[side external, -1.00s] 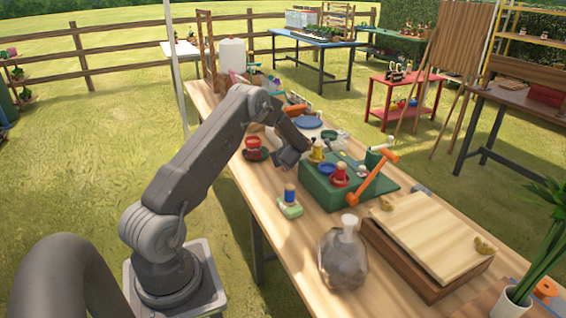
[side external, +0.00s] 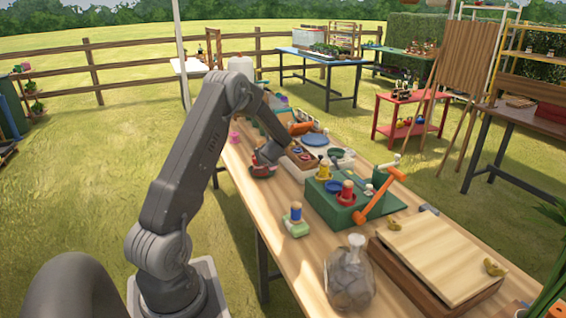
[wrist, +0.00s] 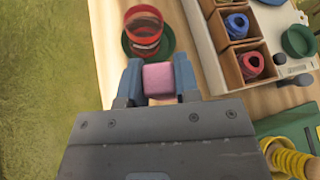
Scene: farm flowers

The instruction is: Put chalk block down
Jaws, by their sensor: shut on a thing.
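A pink chalk block (wrist: 158,80) is held between the two blue-grey fingertips of my gripper (wrist: 157,84) in the wrist view. The jaws are shut on its sides. A red jar-like thing (wrist: 144,32) on a round green base (wrist: 167,47) is just beyond the fingertips, over the wooden table (wrist: 192,99). In the side view my gripper (side external: 268,152) is low near the table's left edge, close to the red thing. The block cannot be made out there, and its height above the table is hard to tell.
To the right of my gripper is a white tray with wooden compartments (wrist: 247,45) holding coloured rolls. A green box (side external: 333,204), an orange hammer-shaped tool (side external: 377,196) and a glass jar (side external: 349,275) stand nearer the camera. Grass lies past the table's left edge.

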